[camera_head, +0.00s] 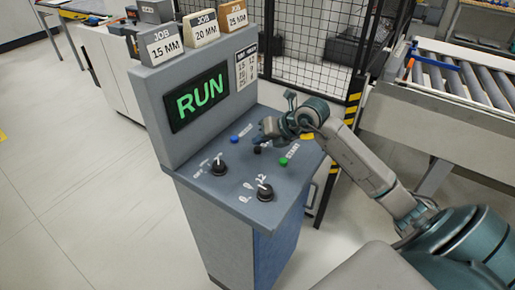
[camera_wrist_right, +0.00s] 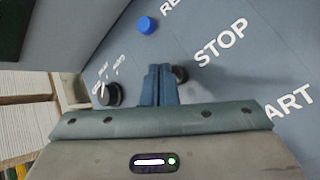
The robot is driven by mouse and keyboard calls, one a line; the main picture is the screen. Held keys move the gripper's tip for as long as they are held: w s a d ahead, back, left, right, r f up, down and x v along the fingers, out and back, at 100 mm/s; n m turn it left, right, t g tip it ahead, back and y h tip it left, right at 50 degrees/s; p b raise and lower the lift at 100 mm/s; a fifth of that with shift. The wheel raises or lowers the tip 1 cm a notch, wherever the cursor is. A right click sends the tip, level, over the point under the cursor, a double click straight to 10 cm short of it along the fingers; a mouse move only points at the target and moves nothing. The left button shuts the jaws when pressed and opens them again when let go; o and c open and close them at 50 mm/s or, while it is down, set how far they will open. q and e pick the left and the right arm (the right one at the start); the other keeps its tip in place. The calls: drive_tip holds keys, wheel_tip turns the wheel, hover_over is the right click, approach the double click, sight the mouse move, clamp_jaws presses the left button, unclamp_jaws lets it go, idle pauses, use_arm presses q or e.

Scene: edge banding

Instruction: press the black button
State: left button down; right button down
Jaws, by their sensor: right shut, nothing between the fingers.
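The black button (camera_head: 257,149) is on the sloped top of the grey control console (camera_head: 215,190), between a blue and a green button. In the right wrist view the black button (camera_wrist_right: 181,74) shows beside the STOP label, partly hidden behind my fingers. My right gripper (camera_head: 263,132) is over the console close to the black button, and its fingers are shut and empty. In the wrist view the shut fingertips (camera_wrist_right: 161,68) appear right beside the button; I cannot tell whether they touch it. My left gripper is not in view.
A blue button (camera_head: 234,139), a green button (camera_head: 283,161) and two black knobs (camera_head: 218,167) (camera_head: 265,192) share the panel. A screen (camera_head: 200,97) reads RUN in green. A mesh fence (camera_head: 310,45) and a roller conveyor (camera_head: 455,80) stand behind. The floor at left is clear.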

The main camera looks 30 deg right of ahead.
sight(261, 150)
drive_tip(key=shift+f, duration=0.1)
idle(0.7)
drive_tip(key=shift+f+b, duration=0.35)
drive_tip(key=shift+b, duration=0.1)
drive_tip(key=shift+f+b, duration=0.45)
drive_tip(key=shift+f, duration=0.05)
idle(0.5)
drive_tip(key=shift+r, duration=0.15)
drive_tip(key=shift+r+p, duration=0.5)
drive_tip(key=shift+r, duration=0.3)
drive_tip(key=shift+r+p, duration=1.45)
drive_tip(key=shift+r, duration=1.05)
